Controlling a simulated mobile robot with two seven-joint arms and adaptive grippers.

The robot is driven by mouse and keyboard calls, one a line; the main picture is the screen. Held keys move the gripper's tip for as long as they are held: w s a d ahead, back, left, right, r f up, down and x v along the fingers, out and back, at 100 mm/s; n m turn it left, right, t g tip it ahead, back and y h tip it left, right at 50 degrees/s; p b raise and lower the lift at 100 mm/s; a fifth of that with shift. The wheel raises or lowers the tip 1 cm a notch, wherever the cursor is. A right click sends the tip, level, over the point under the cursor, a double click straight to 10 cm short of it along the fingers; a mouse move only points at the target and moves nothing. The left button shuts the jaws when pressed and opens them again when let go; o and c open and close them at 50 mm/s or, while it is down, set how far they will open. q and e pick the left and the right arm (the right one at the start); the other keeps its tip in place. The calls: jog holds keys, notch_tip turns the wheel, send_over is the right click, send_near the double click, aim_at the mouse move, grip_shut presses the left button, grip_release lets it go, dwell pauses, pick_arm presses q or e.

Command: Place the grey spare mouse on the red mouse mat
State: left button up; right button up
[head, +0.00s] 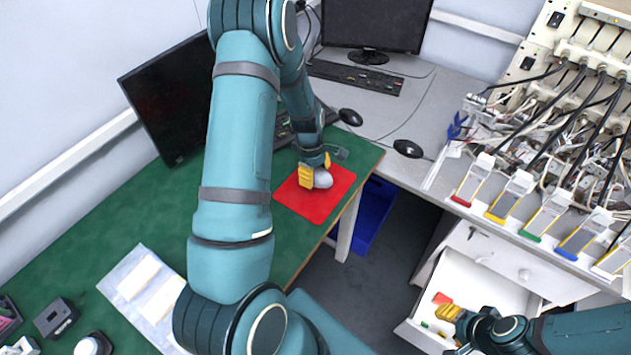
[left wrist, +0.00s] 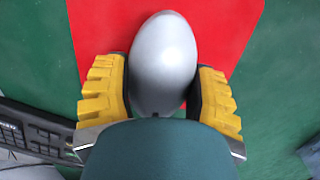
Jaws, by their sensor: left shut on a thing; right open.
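The grey mouse (head: 323,179) is at the red mouse mat (head: 312,207) on the green desk. My left gripper (head: 316,172) is shut on the mouse, with a yellow finger on each side. In the left wrist view the mouse (left wrist: 163,62) sits between the two yellow fingers, over the red mat (left wrist: 228,30). I cannot tell whether the mouse touches the mat or is held just above it. My right gripper (head: 449,313) is open and empty, over the open drawer at the lower right.
A black keyboard (left wrist: 35,130) lies beside the mat, near a dark monitor (head: 165,95). The open white drawer (head: 470,285) holds small coloured pieces. A blue bin (head: 375,210) stands below the desk edge.

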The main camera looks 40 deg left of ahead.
aim_at(316, 181)
pick_arm(q)
jog(key=shift+f, duration=1.85)
jog(key=shift+f+b, duration=0.1)
jog(key=shift+b, duration=0.25)
jog(key=o, duration=1.2)
jog(key=shift+c, duration=0.2)
